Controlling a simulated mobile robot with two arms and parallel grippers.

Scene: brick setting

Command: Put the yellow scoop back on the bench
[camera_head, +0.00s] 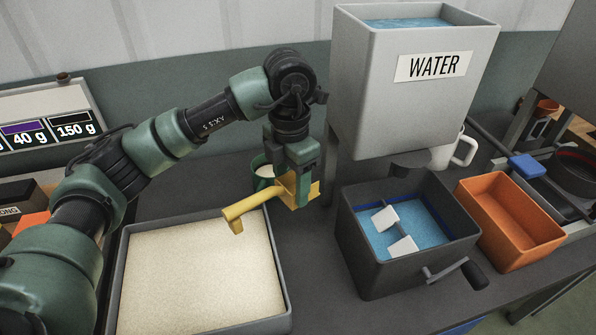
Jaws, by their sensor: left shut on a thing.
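The yellow scoop (246,207) is in my left gripper (301,188), above the dark bench (312,255). Its handle end points left and toward the viewer, over the right rear edge of the tray of pale grains. My left gripper points down and is shut on the scoop, whose yellow parts show on both sides of the fingers. I cannot tell whether the scoop touches the bench or what is in it. My right gripper is not in view.
A green cup (258,164) stands just behind the scoop. The grain tray (281,262) is front left. To the right are a dark mixing box (375,270) with blue liquid and a crank, a WATER tank (405,110) and an orange bin (512,258). Bare bench shows between tray and box.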

